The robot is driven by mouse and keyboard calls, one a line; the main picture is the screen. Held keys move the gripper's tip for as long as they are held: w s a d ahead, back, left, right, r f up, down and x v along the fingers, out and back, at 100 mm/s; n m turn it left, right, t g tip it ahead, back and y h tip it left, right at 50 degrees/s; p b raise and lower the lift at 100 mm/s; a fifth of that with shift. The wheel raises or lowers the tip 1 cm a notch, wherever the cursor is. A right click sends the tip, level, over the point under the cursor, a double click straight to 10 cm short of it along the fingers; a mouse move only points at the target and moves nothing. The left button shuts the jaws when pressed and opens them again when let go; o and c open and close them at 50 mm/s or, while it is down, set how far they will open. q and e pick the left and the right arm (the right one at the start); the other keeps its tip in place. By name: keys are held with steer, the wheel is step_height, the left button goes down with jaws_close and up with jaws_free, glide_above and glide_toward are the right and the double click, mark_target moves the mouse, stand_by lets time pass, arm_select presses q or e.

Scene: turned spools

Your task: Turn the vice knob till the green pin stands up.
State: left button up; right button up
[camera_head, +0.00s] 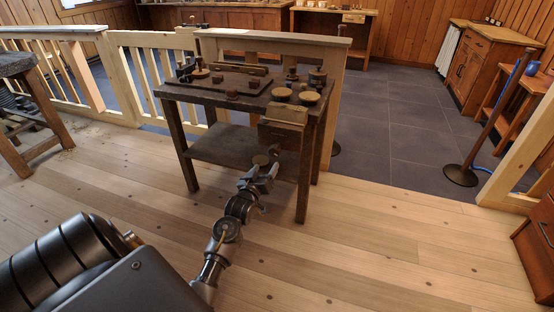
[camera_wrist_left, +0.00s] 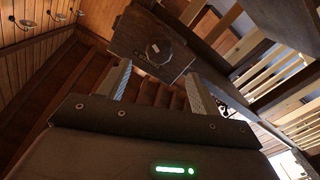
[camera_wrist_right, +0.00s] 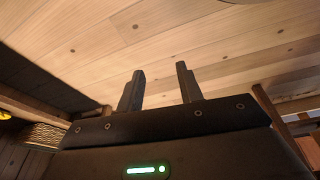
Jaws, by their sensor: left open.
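The vice (camera_head: 283,114) is a wooden block on the front right edge of a dark work table. Its round knob (camera_head: 261,160) shows low on the front side, and in the left wrist view the dark knob (camera_wrist_left: 158,54) has a small pale mark, in front of a dark plate. I cannot make out a green pin. My left gripper (camera_head: 263,174) is just in front of the knob, open. In the left wrist view its fingers (camera_wrist_left: 158,70) are spread either side of the knob, apparently short of it. My right gripper (camera_wrist_right: 160,72) is open and empty over floor boards.
The dark table (camera_head: 228,98) carries several turned spools and a tray, with a lower shelf (camera_head: 225,146). A pale railing (camera_head: 150,62) runs behind it. A stool (camera_head: 30,110) stands at left, a post on a round base (camera_head: 461,175) at right.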

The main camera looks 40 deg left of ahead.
mark_target(274, 154)
arm_select(q)
steer(key=b+x, duration=0.1)
steer(key=x, duration=0.8)
steer(key=shift+w+a+b, duration=0.15)
steer(key=shift+w+b, duration=0.15)
steer(key=shift+w, duration=0.05)
steer(key=shift+w+a, duration=0.2)
steer(key=shift+w, duration=0.35)
arm_select(e)
steer(key=shift+w+v, duration=0.15)
steer(key=shift+v, duration=0.95)
steer(key=shift+w+v, duration=0.1)
steer(key=shift+v, duration=0.95)
arm_select(q)
steer(key=c, duration=1)
arm_select(e)
steer(key=shift+r, duration=0.1)
